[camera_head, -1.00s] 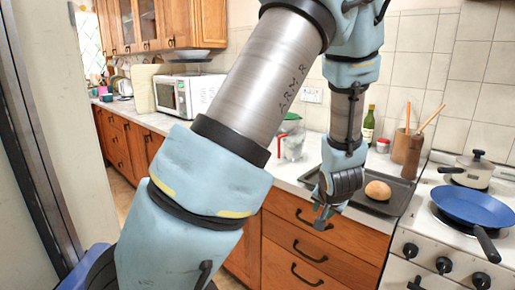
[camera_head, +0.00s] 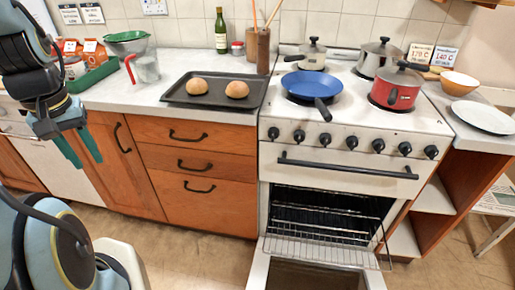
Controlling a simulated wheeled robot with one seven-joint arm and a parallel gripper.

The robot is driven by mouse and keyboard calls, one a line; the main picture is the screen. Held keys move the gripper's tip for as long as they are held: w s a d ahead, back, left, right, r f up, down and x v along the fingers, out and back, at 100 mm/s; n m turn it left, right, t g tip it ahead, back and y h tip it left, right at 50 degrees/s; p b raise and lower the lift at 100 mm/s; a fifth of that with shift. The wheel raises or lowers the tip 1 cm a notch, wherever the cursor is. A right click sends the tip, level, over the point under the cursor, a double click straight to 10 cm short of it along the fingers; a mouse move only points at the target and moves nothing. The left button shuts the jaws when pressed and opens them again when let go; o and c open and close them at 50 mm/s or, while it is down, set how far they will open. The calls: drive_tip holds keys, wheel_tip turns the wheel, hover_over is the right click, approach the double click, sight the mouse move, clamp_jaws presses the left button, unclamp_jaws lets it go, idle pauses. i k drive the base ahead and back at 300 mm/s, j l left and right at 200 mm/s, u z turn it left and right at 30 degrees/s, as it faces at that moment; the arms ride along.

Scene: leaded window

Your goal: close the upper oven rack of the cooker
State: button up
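The white cooker (camera_head: 345,160) stands right of centre in the head view. Its oven door (camera_head: 315,275) is folded down open, partly cut off by the bottom edge. A wire rack (camera_head: 320,252) is pulled out of the dark oven cavity and juts over the door. Further wire bars (camera_head: 320,212) show higher inside the cavity; whether they are a second rack I cannot tell. My gripper (camera_head: 89,162) is at the left, in front of the cabinets, well away from the rack. Its two dark green fingers point down, apart, with nothing between them.
A blue pan (camera_head: 312,85) has its handle toward the front of the hob; a red pot (camera_head: 397,88) stands beside it. The oven handle bar (camera_head: 345,165) is on the fixed front panel. A baking tray (camera_head: 190,103) with two buns lies on the counter. Floor is clear before the drawers.

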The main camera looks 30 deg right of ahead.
sight(268, 253)
drive_tip(key=k+l+z, duration=0.1)
drive_tip(key=k+z, duration=0.15)
drive_tip(key=k, duration=0.3)
drive_tip(key=z, duration=1.6)
drive_tip(key=j+z, duration=0.3)
drive_tip(key=j, duration=0.35)
drive_tip(key=j+z, duration=0.3)
drive_tip(key=j, duration=0.35)
drive_tip(key=i+j, duration=0.15)
drive_tip(key=j, duration=0.25)
drive_tip(key=i+j, duration=0.1)
drive_tip(key=j, duration=0.35)
drive_tip(key=i+j+u, duration=0.1)
drive_tip(key=j, duration=0.3)
drive_tip(key=i+j, duration=0.2)
drive_tip(key=j, duration=0.2)
